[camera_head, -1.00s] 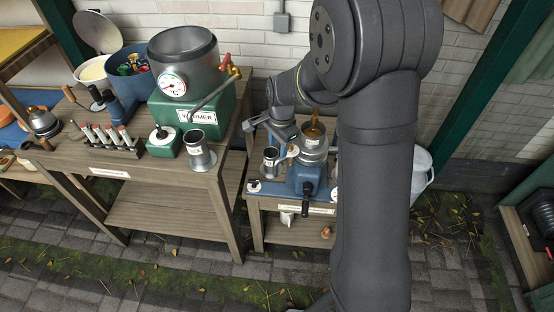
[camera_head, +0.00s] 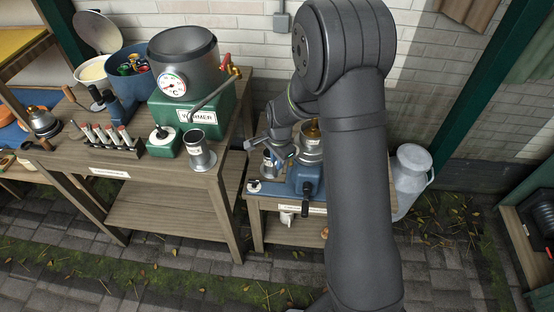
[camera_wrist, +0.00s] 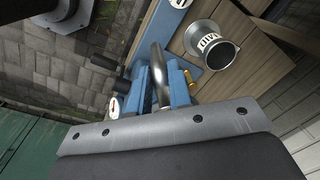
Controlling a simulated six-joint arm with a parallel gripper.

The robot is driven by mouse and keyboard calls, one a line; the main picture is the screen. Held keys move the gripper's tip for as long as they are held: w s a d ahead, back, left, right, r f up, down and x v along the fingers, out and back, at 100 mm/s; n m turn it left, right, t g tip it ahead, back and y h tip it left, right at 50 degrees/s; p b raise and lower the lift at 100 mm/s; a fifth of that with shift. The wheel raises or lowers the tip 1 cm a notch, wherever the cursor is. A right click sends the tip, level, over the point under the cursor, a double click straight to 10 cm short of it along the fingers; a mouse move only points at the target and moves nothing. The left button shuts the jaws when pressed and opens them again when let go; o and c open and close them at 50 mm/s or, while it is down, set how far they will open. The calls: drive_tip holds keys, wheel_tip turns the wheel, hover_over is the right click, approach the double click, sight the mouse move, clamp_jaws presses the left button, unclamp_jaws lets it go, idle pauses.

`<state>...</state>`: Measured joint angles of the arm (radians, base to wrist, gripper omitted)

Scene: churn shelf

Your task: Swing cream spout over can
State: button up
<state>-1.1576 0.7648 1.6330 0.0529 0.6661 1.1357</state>
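The blue cream separator (camera_head: 308,180) stands on the low right table, with a metal bowl (camera_head: 311,145) on top. My gripper (camera_head: 283,152) is at its left side, above a small metal can (camera_head: 269,166). In the wrist view my blue fingers (camera_wrist: 160,88) lie close on both sides of a shiny metal spout (camera_wrist: 158,72) and appear shut on it. A labelled metal can (camera_wrist: 210,46) stands right of the spout there, mouth open. My gripper partly hides the can and spout in the head view, so I cannot tell whether the spout's end is over the mouth.
A taller table on the left holds a green warmer (camera_head: 197,113) with a pot and gauge, another metal can (camera_head: 198,152) and a rack of tubes (camera_head: 110,138). A large milk can (camera_head: 411,175) stands right of my arm. A wall is behind.

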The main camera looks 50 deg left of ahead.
clamp_jaws()
drive_tip(key=w+a+m, duration=0.6)
drive_tip(key=a+m, duration=0.4)
drive_tip(key=shift+a+t, duration=0.2)
drive_tip(key=shift+t, duration=0.2)
drive_tip(key=shift+w, duration=0.1)
drive_tip(key=o, duration=0.7)
unclamp_jaws()
